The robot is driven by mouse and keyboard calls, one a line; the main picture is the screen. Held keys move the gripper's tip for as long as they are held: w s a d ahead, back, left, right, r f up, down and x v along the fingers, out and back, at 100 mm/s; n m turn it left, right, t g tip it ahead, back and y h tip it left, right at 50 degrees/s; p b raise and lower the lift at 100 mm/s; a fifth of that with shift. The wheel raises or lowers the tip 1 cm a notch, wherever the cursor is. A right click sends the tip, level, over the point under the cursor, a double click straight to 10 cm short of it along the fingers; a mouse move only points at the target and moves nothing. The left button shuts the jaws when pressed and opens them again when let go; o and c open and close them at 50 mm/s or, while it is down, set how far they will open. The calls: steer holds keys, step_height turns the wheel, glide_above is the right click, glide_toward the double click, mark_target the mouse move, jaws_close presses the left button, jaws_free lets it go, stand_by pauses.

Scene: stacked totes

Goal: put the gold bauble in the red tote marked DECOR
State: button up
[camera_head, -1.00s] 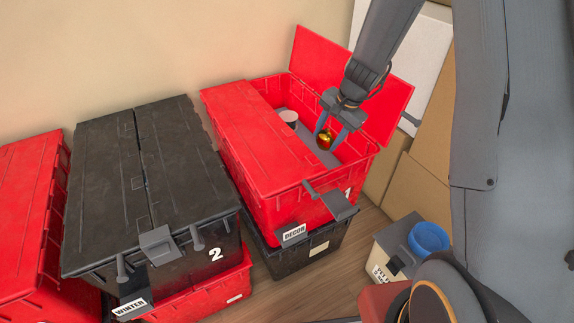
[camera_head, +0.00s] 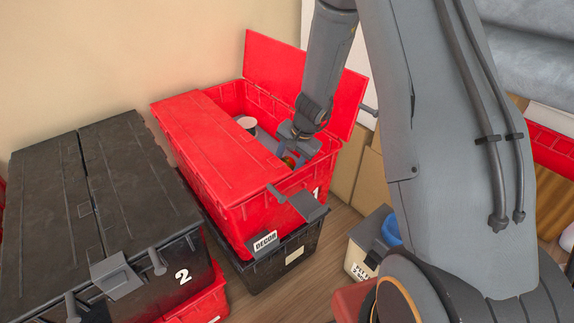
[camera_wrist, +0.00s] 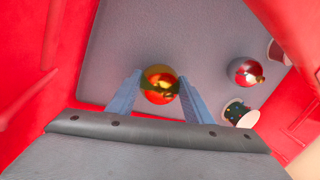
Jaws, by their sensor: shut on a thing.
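The gold bauble (camera_wrist: 159,85) is shiny and round with red reflections, held between the two fingers of my gripper (camera_wrist: 157,92) in the wrist view. In the head view my gripper (camera_head: 290,155) is down inside the open half of the red tote (camera_head: 225,217) marked DECOR, and only a small part of the bauble (camera_head: 289,161) shows. The grey tote floor (camera_wrist: 190,40) lies below the bauble in the wrist view. I cannot tell whether the bauble touches it.
A red bauble (camera_wrist: 245,71), a dark patterned cup (camera_wrist: 240,114) and a partly seen cup-like object (camera_wrist: 278,52) lie in the tote, to the right in the wrist view. One lid half (camera_head: 220,145) is closed; the other (camera_head: 305,85) stands open. A black tote (camera_head: 100,190) marked 2 stands left.

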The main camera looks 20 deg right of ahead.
steer(key=shift+f, duration=0.1)
steer(key=o, duration=1)
steer(key=p+v, duration=0.3)
steer(key=v, duration=0.9)
steer(key=s+a+r+n+g, duration=0.2)
steer(key=s+a+r+n, duration=0.4)
steer(key=s+a+r, duration=0.5)
steer(key=s+r+n, duration=0.2)
steer(key=s, duration=0.4)
steer(key=s+r+n+h, duration=0.1)
steer(key=s+r+n, duration=0.1)
steer(key=s, duration=0.4)
steer(key=s+r+n+g, duration=0.1)
steer(key=s+r+n, duration=0.1)
steer(key=s, duration=0.4)
steer(key=shift+s+a+n+h, duration=0.1)
steer(key=shift+s+n+h, duration=0.1)
steer(key=shift+n+h, duration=0.2)
